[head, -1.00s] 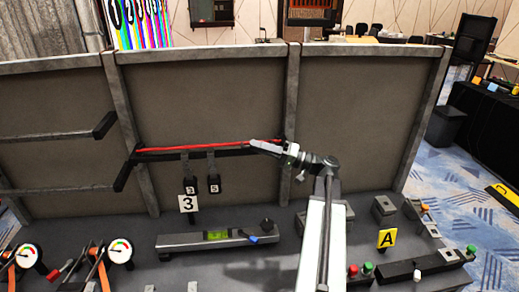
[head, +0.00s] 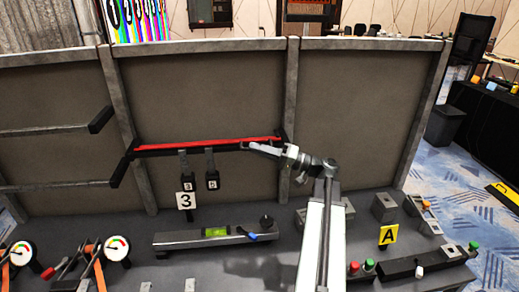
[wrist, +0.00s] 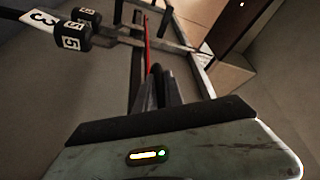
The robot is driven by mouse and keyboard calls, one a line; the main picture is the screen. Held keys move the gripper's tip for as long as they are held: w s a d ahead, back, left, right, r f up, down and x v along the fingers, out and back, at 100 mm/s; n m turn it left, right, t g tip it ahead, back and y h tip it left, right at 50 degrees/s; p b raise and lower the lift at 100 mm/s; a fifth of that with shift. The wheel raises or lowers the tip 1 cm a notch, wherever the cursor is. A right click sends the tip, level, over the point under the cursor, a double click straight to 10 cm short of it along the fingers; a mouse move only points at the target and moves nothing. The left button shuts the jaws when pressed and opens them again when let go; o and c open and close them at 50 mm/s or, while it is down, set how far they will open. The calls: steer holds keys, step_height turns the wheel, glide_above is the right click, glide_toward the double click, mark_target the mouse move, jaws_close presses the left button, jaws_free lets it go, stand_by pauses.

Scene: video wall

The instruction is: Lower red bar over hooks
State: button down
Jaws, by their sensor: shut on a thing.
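The long thin red bar (head: 205,144) runs across the middle panel, along the top of a black rail (head: 160,154). In the wrist view the red bar (wrist: 147,42) runs away from my fingertips, beside the dark rail. My gripper (head: 248,147) is at the right part of the bar and is shut on it. In the wrist view my gripper (wrist: 158,80) has its fingers close together; they hide the exact contact. Two black hooks with numbered weights, left (head: 188,186) and right (head: 212,181), hang below the rail.
A "3" sign (head: 185,200) is under the left weight. A grey level (head: 205,239) lies on the bench below. Black-ended bars (head: 100,120) jut out on the left panel. Gauges (head: 117,248) stand front left, and a yellow "A" sign (head: 388,235) stands right.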

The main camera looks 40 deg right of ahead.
steer(key=c, duration=1.5)
jaws_free()
steer(key=shift+o, duration=0.2)
steer(key=b+v, duration=0.1)
steer(key=v, duration=0.7)
steer(key=shift+b, duration=0.35)
steer(key=w+a+f+n+g+h, duration=0.1)
steer(key=w+a+f+g, duration=0.25)
steer(key=a+f, duration=0.45)
steer(key=w+a+f+g+h, duration=0.25)
steer(key=a+f+g, duration=0.25)
steer(key=a, duration=0.6)
steer(key=w+a+f+n+g, duration=0.1)
steer(key=w+a+f+g, duration=0.25)
steer(key=a+f, duration=0.45)
steer(key=s+a+f+n+g+h+p, duration=0.1)
steer(key=s+a+f+g+h, duration=0.3)
steer(key=a+h, duration=0.5)
step_height(320, 180, down, 3)
steer(key=shift+a+r+n, duration=0.1)
steer(key=shift+a+n, duration=0.5)
steer(key=shift+a, duration=0.35)
